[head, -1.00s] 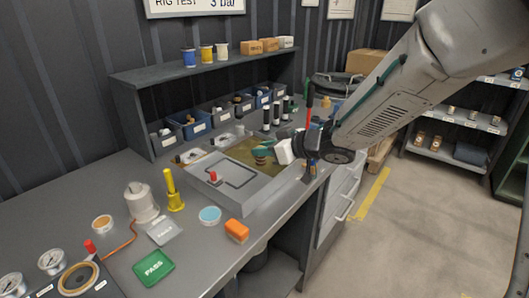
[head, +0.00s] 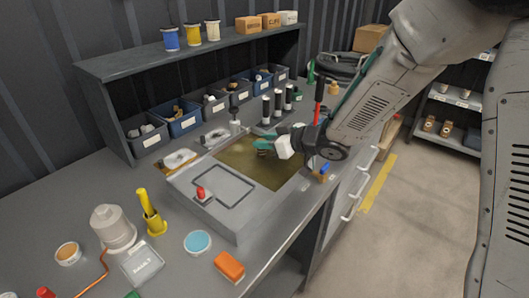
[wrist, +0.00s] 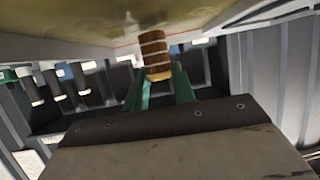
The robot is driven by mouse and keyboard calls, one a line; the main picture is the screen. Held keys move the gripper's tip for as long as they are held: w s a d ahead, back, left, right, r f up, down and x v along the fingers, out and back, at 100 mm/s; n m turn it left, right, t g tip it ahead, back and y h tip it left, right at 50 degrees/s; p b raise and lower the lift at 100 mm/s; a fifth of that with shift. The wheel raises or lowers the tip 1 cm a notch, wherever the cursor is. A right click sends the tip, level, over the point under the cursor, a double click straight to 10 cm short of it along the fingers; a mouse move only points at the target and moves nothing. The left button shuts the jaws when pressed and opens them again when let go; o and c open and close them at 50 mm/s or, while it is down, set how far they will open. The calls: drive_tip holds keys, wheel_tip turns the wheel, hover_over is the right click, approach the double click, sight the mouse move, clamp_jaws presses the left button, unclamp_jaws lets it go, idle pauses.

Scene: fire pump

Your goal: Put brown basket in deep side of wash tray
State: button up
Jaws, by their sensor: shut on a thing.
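The wash tray (head: 224,226) is a grey box on the bench. Its near left part is a grey top with a dark outlined rectangle, and its far right part is a basin of murky brown liquid (head: 240,159). My gripper (head: 266,144) has green fingers and is over the brown basin. It is shut on the brown basket (wrist: 155,55), a small banded cylinder between the green fingers in the wrist view. In the head view the basket (head: 266,152) is small and mostly hidden by the fingers. I cannot tell its exact height above the liquid.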

sight(265, 152)
drive_tip(key=shift+s+f, duration=0.1)
drive_tip(key=shift+f, duration=1.75)
drive_tip(key=shift+f, duration=0.2)
drive_tip(key=o, duration=1)
drive_tip(key=shift+r, duration=0.2)
drive_tip(key=v, duration=1.2)
